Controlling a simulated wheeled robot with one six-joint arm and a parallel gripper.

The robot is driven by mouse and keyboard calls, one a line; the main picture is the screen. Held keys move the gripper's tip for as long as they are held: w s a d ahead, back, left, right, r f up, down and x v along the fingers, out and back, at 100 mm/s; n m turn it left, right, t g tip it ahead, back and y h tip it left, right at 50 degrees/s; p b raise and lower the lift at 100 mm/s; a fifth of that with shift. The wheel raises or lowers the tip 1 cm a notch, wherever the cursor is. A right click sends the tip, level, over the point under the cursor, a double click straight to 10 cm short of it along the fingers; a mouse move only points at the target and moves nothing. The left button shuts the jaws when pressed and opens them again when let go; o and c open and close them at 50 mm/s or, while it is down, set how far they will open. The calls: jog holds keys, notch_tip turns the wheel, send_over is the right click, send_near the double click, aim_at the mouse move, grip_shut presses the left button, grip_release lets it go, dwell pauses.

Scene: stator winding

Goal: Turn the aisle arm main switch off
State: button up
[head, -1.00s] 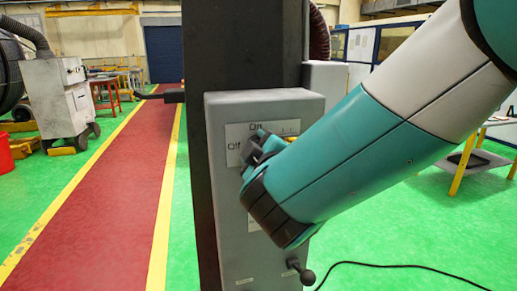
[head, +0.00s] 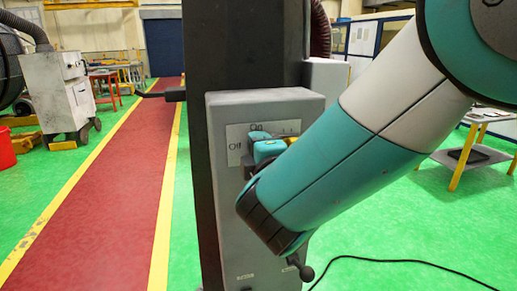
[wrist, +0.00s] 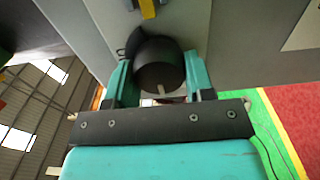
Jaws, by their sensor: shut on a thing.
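The main switch is a black round knob (wrist: 158,62) with a short white mark on its rim, seen in the wrist view. It sits on a grey control box (head: 228,215) on a dark column. A light label plate (head: 236,131) reads "On" at the top and "Off" at the left. My gripper (wrist: 160,78) has its teal fingers on both sides of the knob and is shut on it. In the head view my gripper (head: 264,148) covers most of the knob, so its pointing direction is hard to tell there.
A yellow part (wrist: 148,8) sits on the box close to the knob. A black-balled lever (head: 303,270) sticks out low on the box. A black cable (head: 400,263) lies on the green floor at right. A red walkway (head: 105,200) runs at left.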

dwell(0.4)
jog(key=o, duration=0.9)
jog(key=shift+b+v, duration=4.35)
jog(key=shift+v, duration=4.4)
jog(key=shift+r, duration=0.1)
